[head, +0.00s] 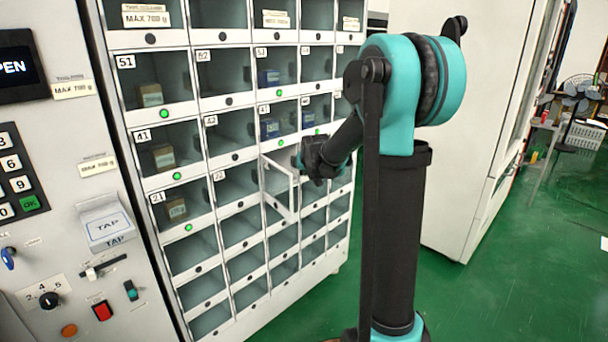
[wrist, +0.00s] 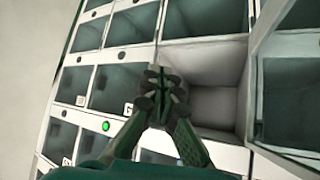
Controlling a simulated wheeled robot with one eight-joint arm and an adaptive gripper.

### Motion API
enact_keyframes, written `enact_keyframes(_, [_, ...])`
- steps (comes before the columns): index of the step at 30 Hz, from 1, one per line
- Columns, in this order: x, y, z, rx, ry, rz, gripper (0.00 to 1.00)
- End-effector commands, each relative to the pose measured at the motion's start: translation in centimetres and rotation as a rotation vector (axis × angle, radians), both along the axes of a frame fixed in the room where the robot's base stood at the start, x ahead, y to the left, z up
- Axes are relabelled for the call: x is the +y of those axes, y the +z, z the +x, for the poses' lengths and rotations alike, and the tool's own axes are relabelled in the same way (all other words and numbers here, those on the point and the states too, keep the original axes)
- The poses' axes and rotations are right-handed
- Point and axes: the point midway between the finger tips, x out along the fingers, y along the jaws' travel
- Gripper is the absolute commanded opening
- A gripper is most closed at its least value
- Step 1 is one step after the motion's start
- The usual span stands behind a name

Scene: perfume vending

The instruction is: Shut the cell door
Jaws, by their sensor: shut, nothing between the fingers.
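The cell door (head: 279,190), a clear panel in a white frame, stands swung out from the locker front in the head view. In the wrist view the door (wrist: 292,88) juts out at the right. Beside it is the open, empty-looking cell (wrist: 212,105). My gripper (head: 303,163) is at the upper right of the door in the head view. In the wrist view my gripper (wrist: 161,72) is shut and empty, with its fingertips over the left side of the cell opening. I cannot tell whether it touches the locker.
The locker (head: 226,187) has many closed clear-fronted cells, some holding boxes (head: 164,156) and lit green. A control panel (head: 60,200) stands at the left. A white cabinet (head: 470,110) stands at the right. Green floor (head: 545,250) is clear at the right.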

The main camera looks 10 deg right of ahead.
Motion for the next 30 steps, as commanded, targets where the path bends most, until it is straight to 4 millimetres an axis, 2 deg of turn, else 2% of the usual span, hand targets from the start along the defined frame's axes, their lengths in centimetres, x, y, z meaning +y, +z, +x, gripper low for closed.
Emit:
enact_keyframes(12, [-0.1, 4.6, -5.2, 0.0, 0.0, 0.0, 0.0])
enact_keyframes(21, [-0.2, 6.4, -7.2, 0.0, 0.0, 0.0, 0.0])
enact_keyframes(23, [-0.3, 6.3, -7.7, 0.005, -0.001, -0.001, 0.0])
enact_keyframes(26, [-0.8, 4.7, -10.1, 0.04, -0.005, -0.003, 0.0])
enact_keyframes(30, [-1.9, 0.4, -16.0, 0.128, -0.014, -0.008, 0.0])
